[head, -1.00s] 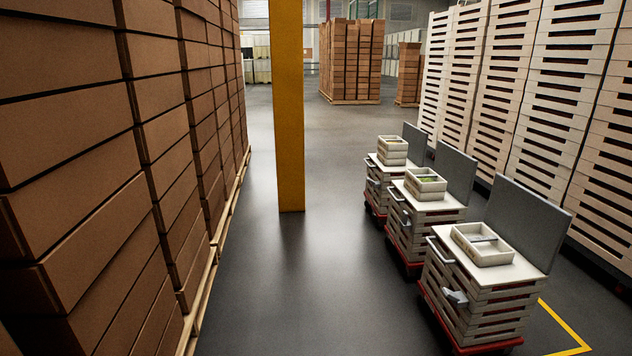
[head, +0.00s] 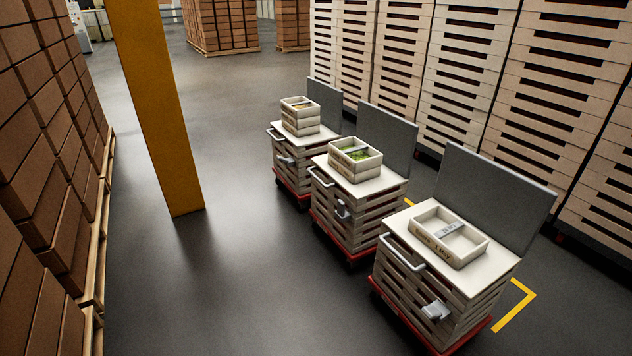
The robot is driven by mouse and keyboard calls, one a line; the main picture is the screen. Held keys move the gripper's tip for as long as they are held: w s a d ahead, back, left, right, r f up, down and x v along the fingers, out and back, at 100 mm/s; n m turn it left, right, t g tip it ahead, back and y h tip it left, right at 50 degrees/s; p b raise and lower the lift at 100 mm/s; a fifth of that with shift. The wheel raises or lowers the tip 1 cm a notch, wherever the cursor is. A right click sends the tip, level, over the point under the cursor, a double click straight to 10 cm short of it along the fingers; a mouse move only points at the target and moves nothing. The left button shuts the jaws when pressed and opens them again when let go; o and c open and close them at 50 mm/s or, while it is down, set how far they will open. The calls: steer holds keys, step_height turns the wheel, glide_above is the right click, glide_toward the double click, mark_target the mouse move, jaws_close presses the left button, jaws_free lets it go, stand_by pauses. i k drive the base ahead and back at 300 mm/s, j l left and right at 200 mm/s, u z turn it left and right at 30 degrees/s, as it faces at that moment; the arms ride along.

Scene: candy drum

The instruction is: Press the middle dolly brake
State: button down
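Three dollies stand in a row on the right half of the head view, each with stacked slatted crates, a white top, a grey back panel and a red base. The middle dolly (head: 350,215) carries trays with something green inside. A small grey lever-like part (head: 343,211) shows on its front, below a handle (head: 320,178); I take it for the brake, but it is small. The near dolly (head: 440,285) has a similar grey part (head: 436,310) on its front. The far dolly (head: 295,165) stands behind. My gripper is not in view.
A yellow post (head: 158,110) stands left of the dollies. Stacked brown boxes on pallets (head: 45,170) line the left edge. Tall pale crate stacks (head: 470,80) stand behind the dollies. The dark floor (head: 230,270) between post and dollies is clear.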

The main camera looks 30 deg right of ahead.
mark_target(341, 204)
steer(key=i+j+z, duration=0.15)
steer(key=i+z, duration=0.25)
steer(key=i, duration=0.15)
steer(key=i+j+z, duration=0.3)
steer(key=i+z, duration=0.15)
steer(key=i+j+z, duration=0.8)
steer(key=i+j, duration=0.15)
steer(key=j, duration=0.25)
